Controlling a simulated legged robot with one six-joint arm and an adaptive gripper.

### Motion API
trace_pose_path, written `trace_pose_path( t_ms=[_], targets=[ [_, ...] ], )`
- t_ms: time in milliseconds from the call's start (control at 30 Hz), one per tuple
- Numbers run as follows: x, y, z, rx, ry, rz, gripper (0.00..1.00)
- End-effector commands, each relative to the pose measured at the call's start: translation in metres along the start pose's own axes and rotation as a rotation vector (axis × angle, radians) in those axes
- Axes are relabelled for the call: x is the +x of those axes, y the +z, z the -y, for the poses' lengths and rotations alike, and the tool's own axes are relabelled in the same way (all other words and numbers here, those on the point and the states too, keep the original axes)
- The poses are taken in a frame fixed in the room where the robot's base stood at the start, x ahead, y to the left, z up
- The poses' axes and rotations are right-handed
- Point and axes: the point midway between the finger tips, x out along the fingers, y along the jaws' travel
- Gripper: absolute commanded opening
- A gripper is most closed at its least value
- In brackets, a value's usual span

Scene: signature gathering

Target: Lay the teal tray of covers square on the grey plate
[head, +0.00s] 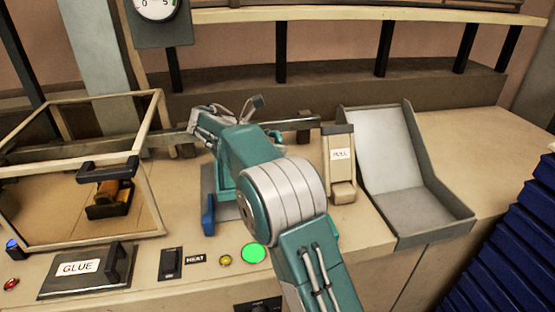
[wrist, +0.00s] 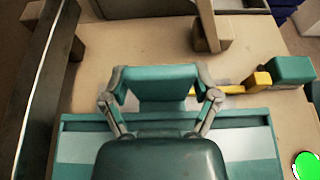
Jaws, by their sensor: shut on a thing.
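The teal tray of covers (wrist: 90,122) is in the wrist view, a wide flat teal piece with paler bands, partly hidden under my gripper's dark body. My gripper (wrist: 161,92) is shut on an upright teal block at its middle, which looks like the tray's grip, with one finger at each end. In the head view my arm hides most of the tray and the fingertips. A grey plate (head: 227,209) shows in part behind and left of my arm, with a blue block at its left front. I cannot tell whether the tray touches the plate or how square it lies.
A PULL-labelled upright (head: 341,168) and an open grey chute (head: 437,218) stand to the right. A framed guard (head: 158,187) is at the left. A teal block with a yellow arm (wrist: 292,70) lies close beside the tray. A lit green button (head: 253,253) is in front.

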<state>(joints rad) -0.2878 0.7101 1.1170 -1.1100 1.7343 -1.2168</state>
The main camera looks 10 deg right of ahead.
Motion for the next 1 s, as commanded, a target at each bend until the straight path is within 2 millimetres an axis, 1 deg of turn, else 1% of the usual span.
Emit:
trace_pose_path(
  t_ms=[33,167,233,433,500,633,667,700,1000],
  targets=[
    [0.002,-0.005,0.000,-0.001,0.001,0.001,0.18],
    [0.005,-0.013,-0.001,0.000,0.002,0.000,0.18],
    [0.008,-0.020,0.000,-0.002,0.000,0.001,0.18],
    [0.020,-0.048,0.000,-0.002,0.000,0.001,0.18],
    [0.021,-0.051,0.000,0.000,0.001,0.000,0.18],
    [0.021,-0.051,0.000,0.001,0.001,0.000,0.18],
    [0.021,-0.052,0.000,0.000,0.001,0.000,0.83],
    [0.021,-0.052,0.000,0.000,0.001,0.000,1.00],
    [0.021,-0.051,0.000,0.000,0.001,0.000,1.00]
  ],
)
